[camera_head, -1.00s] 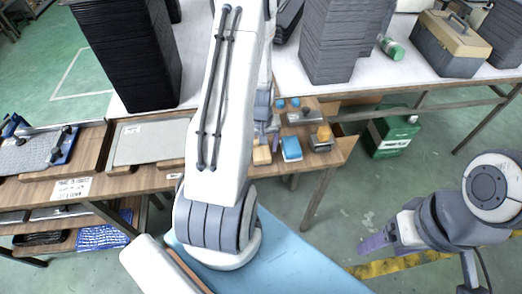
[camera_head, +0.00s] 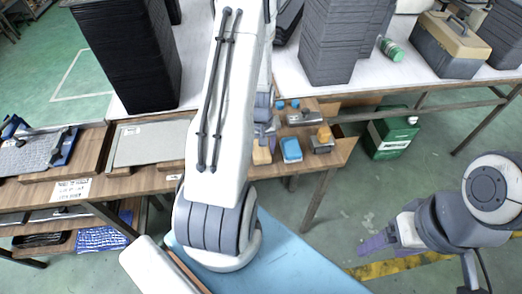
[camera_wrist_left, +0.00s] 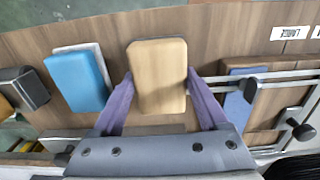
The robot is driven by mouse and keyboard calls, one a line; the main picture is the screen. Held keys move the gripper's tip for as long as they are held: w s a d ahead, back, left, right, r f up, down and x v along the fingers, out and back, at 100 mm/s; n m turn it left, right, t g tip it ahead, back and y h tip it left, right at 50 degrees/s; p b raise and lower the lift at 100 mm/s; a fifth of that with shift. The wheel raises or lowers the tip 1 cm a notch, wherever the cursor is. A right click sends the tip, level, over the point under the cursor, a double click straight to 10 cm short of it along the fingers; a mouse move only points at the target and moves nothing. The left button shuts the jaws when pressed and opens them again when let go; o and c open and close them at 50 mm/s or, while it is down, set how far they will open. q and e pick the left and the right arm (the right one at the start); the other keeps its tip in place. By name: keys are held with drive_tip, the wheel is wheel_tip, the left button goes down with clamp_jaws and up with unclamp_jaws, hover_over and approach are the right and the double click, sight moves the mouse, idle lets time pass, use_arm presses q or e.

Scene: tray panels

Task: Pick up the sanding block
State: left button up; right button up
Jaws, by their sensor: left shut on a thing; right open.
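A tan, rounded block (camera_wrist_left: 157,88), which looks like the sanding block, sits between the purple fingers of my left gripper (camera_wrist_left: 160,78) in the left wrist view. The fingers are shut on its two sides. In the head view the tan block (camera_head: 262,156) shows at the wooden bench's front edge, with my left arm hiding part of the gripper. I cannot tell whether the block is clear of the bench. My right gripper (camera_head: 374,244) is open and empty, over the floor at the right, far from the block.
A blue block (camera_head: 291,149) and a dark-and-orange block (camera_head: 322,138) lie right of the tan block. In the wrist view, metal rails with black knobs (camera_wrist_left: 301,131) lie close at the right. Black tray stacks (camera_head: 325,45) stand on the white table behind.

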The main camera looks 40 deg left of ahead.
use_arm(q)
drive_tip(key=r, duration=0.2)
drive_tip(key=s+r, duration=0.1)
drive_tip(key=shift+r+b, duration=0.3)
drive_tip(key=shift+r, duration=0.1)
drive_tip(key=s+r, duration=0.6)
drive_tip(key=s, duration=0.4)
drive_tip(key=shift+s+r+b, duration=0.2)
drive_tip(key=shift+s+b, duration=0.15)
drive_tip(key=shift+s, duration=0.05)
drive_tip(key=shift+a, duration=0.1)
